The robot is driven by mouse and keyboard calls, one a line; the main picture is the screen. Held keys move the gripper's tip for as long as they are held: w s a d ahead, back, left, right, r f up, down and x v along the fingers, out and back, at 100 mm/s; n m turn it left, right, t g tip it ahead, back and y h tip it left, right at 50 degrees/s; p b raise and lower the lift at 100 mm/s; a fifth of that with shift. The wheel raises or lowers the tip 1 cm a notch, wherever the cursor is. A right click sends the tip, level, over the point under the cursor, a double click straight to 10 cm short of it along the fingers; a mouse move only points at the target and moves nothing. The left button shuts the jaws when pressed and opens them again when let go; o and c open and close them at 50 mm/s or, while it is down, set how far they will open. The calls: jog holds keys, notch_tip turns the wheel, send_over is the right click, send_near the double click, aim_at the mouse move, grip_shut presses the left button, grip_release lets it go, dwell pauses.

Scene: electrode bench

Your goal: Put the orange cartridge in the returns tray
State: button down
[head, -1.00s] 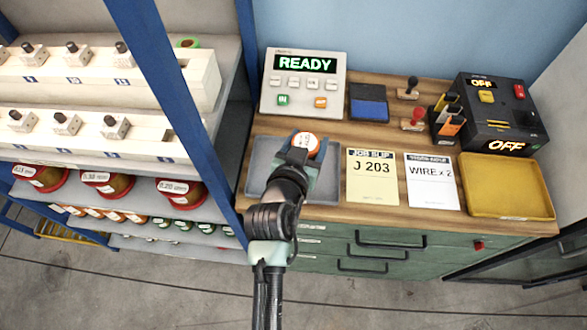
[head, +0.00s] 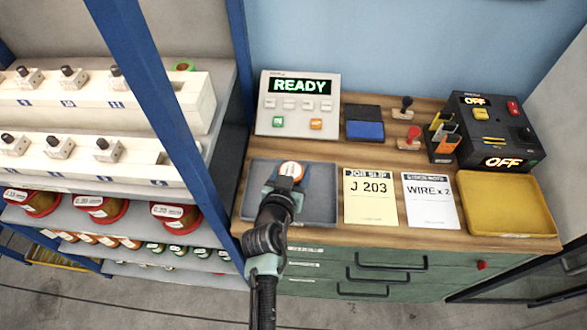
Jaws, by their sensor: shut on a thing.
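The orange cartridge (head: 291,168), with a round white label on its end, is between the fingers of my gripper (head: 288,178). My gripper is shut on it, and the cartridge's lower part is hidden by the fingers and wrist. Both are over the grey tray (head: 322,208) at the left of the wooden bench. I cannot tell whether the cartridge touches the tray floor. A yellow tray (head: 510,235) sits empty at the right end of the bench. I see no label telling which is the returns tray.
Job slip J 203 (head: 370,205) and a wire sheet (head: 432,210) lie between the trays. A READY panel (head: 297,120), an ink pad (head: 364,130), stamps and a black OFF box (head: 500,125) stand behind. A blue-framed shelf (head: 150,90) stands close on the left.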

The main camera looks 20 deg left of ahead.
jog(key=shift+f, duration=0.1)
jog(key=shift+c, duration=0.3)
grip_release()
jog(key=shift+r, duration=0.3)
jog(key=b+v, duration=0.1)
jog(key=v, duration=1.1)
jog(key=shift+f, duration=0.15)
